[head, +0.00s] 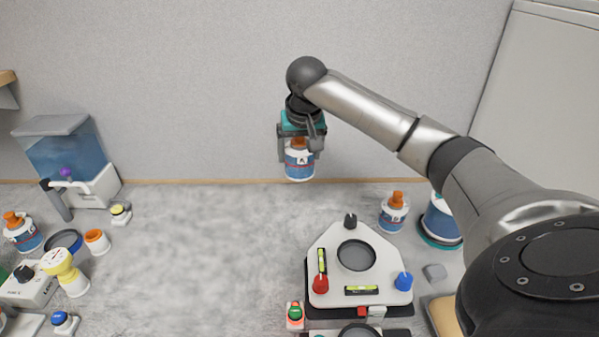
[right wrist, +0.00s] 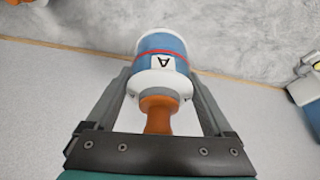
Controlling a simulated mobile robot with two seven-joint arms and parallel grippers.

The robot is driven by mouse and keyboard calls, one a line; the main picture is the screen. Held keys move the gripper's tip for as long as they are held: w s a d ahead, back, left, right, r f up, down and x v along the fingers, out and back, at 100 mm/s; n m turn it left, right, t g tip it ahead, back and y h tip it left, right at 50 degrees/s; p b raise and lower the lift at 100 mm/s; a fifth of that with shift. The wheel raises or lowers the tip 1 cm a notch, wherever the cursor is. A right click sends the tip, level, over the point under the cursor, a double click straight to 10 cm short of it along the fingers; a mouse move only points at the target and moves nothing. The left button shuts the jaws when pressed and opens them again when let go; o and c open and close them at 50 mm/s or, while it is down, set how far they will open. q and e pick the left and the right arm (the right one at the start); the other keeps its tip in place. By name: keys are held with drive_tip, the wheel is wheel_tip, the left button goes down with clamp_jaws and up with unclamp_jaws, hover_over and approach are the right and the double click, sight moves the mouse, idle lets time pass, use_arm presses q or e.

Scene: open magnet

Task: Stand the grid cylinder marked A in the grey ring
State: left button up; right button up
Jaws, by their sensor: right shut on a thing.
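The cylinder marked A (head: 300,168) is white and blue with a red line and an orange knob. My right gripper (head: 300,150) is shut on it and holds it roughly upright in the air, in front of the back wall. In the right wrist view the cylinder (right wrist: 163,60) is between the two fingers, with its A label showing. A dark-rimmed grey ring (head: 356,255) lies on a white three-cornered plate (head: 335,275), below and right of the cylinder. A second dark ring (head: 360,330) is cut off at the bottom edge. My left gripper is not in view.
Similar orange-topped bottles stand at right (head: 394,213) and far left (head: 22,232). A larger blue container (head: 440,220) is under my right arm. A water tank (head: 66,155), yellow-topped piece (head: 62,270) and several small items crowd the left. The bench (head: 205,255) between is clear.

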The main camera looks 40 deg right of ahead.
drive_tip(key=shift+a+r, duration=0.1)
drive_tip(key=shift+r, duration=0.9)
